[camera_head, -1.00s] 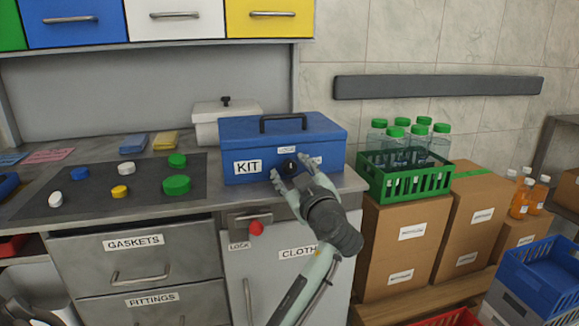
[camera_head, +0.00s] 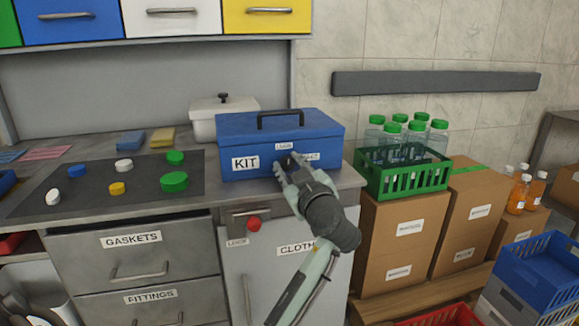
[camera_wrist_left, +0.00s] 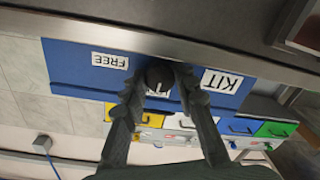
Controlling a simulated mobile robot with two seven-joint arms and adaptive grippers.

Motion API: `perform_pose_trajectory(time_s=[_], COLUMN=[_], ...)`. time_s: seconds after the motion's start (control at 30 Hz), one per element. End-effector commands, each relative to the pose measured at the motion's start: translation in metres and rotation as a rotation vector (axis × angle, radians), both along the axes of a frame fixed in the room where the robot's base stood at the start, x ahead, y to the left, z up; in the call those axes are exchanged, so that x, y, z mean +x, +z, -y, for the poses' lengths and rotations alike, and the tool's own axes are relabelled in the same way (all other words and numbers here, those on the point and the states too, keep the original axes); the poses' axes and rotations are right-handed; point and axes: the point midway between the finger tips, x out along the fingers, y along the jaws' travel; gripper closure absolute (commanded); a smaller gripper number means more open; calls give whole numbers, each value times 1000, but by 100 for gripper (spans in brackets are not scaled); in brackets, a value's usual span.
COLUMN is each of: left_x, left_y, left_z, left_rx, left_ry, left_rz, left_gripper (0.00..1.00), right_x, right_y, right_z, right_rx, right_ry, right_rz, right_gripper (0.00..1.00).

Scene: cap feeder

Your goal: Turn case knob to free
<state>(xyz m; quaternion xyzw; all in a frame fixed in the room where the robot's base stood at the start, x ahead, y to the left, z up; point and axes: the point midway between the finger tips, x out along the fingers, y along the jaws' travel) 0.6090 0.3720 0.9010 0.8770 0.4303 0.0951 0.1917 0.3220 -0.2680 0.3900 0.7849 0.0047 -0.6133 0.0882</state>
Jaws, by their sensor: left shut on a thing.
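A blue case (camera_head: 235,134) with a dark top handle and a KIT label stands upright on the counter. A dark round knob (camera_head: 288,162) is on its front face, between the KIT label and other small labels. My left gripper (camera_head: 287,170) is at the case front, its fingers shut on the knob. In the left wrist view, which is upside down, the knob (camera_wrist_left: 160,75) sits between the two fingertips, near the FREE label (camera_wrist_left: 111,60) and the KIT label (camera_wrist_left: 222,81). My right gripper is not seen.
A dark mat (camera_head: 140,203) with several coloured caps lies left of the case. A white lidded box (camera_head: 205,125) stands behind. A green crate (camera_head: 400,180) of bottles stands at the right on cardboard boxes. A red knob (camera_head: 253,223) is on the cabinet below.

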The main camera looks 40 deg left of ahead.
Motion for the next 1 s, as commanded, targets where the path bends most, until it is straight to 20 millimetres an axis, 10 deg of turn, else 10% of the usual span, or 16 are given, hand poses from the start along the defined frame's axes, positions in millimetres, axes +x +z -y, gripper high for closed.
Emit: perform_pose_trajectory(time_s=[0.63, 1.0], left_x=[0, 0], left_y=[1, 1], left_z=[-1, -1], left_rx=[334, 564], left_ry=[3, 2], left_rz=[-393, -660], left_gripper=[100, 100], right_x=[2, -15], right_y=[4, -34], right_z=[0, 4], right_rx=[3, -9], right_ry=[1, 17], right_rz=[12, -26], right_gripper=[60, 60])
